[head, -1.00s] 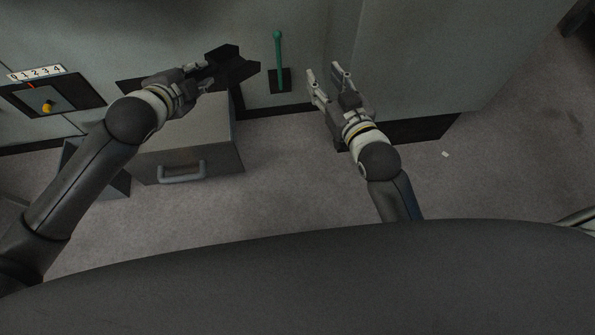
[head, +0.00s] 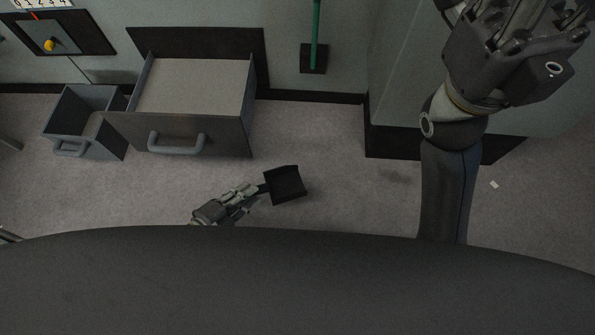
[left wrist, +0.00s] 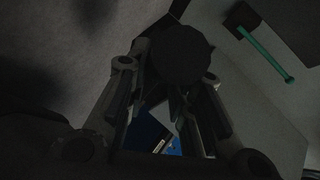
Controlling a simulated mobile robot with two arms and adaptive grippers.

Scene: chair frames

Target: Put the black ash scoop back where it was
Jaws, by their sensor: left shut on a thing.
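The black ash scoop (head: 285,184) is in the head view, in front of the open drawer and to its right, above the floor. My left gripper (head: 250,195) is shut on its handle; the pan points right, away from the fingers. In the left wrist view my left gripper (left wrist: 170,110) fills the lower middle, with a dark shape in front of it that is too dim to make out. My right gripper (head: 520,15) is at the top right of the head view, apart from the scoop. Its fingertips are partly cut off by the frame edge.
A wide drawer (head: 202,128) stands open, with a smaller open drawer (head: 88,135) to its left. A green lever (head: 316,35) is on the wall, and a dial panel (head: 62,38) with a yellow knob is upper left. Floor (head: 340,140) is clear between.

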